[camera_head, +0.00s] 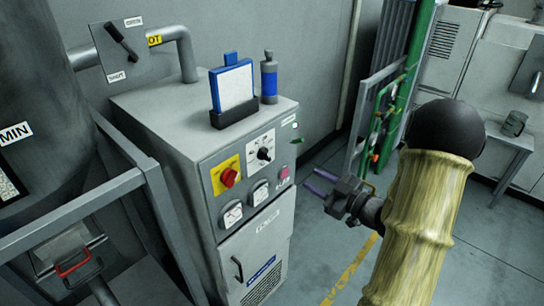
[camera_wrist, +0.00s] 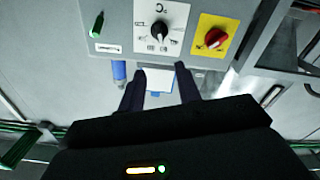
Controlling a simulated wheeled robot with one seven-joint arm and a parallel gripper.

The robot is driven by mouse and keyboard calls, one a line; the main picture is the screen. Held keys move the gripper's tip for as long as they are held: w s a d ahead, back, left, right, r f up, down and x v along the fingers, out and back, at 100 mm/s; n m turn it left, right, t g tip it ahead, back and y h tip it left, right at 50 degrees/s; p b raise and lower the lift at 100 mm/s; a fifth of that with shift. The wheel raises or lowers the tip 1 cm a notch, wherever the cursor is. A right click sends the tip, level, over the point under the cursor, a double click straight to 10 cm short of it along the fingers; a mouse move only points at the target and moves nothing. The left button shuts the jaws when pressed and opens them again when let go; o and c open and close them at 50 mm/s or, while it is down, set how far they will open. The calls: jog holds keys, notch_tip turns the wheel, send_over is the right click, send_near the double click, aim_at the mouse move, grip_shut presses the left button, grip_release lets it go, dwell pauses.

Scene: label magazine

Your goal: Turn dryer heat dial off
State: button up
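The dryer cabinet (camera_head: 190,150) is a grey box with a control panel on its front. A black dial (camera_head: 262,153) with a white pointer mark sits on a white scale plate there. It also shows in the wrist view (camera_wrist: 159,30), where the picture looks upside down. I cannot read its markings. A red rotary switch (camera_head: 229,177) on a yellow plate is beside it. My gripper (camera_head: 311,181) is open and empty, to the right of the panel and apart from the dial. In the wrist view its two fingers (camera_wrist: 160,70) point toward the panel below the dial in the picture.
Two gauges (camera_head: 232,215) sit below the dials, with a pink button (camera_head: 284,172) at the right. A blue-framed panel (camera_head: 234,88) and blue cylinder (camera_head: 269,80) stand on top. A grey metal frame (camera_head: 150,170) is at the left. A green rack (camera_head: 390,110) stands behind my arm.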

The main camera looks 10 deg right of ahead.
aim_at(269, 155)
jog(key=p+x, duration=0.5)
jog(key=x, duration=1.1)
jog(key=shift+w+a, duration=0.1)
jog(key=shift+w, duration=0.05)
jog(key=shift+c, duration=0.4)
